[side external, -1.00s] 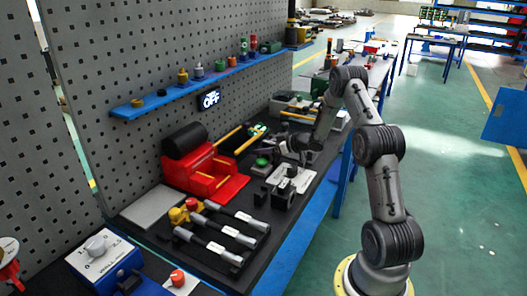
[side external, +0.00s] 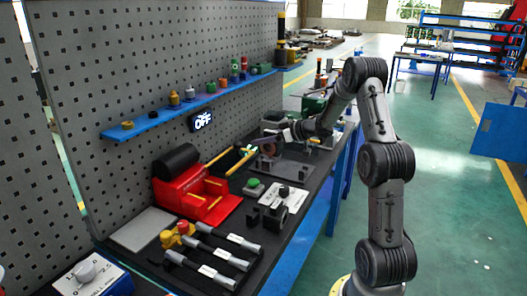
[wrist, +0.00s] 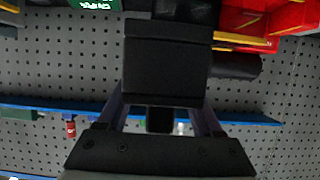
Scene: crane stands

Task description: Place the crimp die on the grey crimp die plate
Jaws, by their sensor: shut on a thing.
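My gripper (side external: 286,136) is raised over the back part of the bench. In the wrist view its two fingers (wrist: 160,112) are shut on a dark block, which I take for the crimp die (wrist: 166,66). In the side view the held die is small and dark, hard to separate from the gripper. A flat light grey plate (side external: 143,230) lies bare on the bench left of the red machine. A darker grey plate with small upright posts (side external: 270,168) lies below my gripper. I cannot tell for certain which is the crimp die plate.
A red machine with a black roller (side external: 192,190) stands by the pegboard. A white plate with a black knob (side external: 284,195), a green button (side external: 254,186) and black-handled tools (side external: 213,258) crowd the front. A blue shelf (side external: 165,115) holds small parts.

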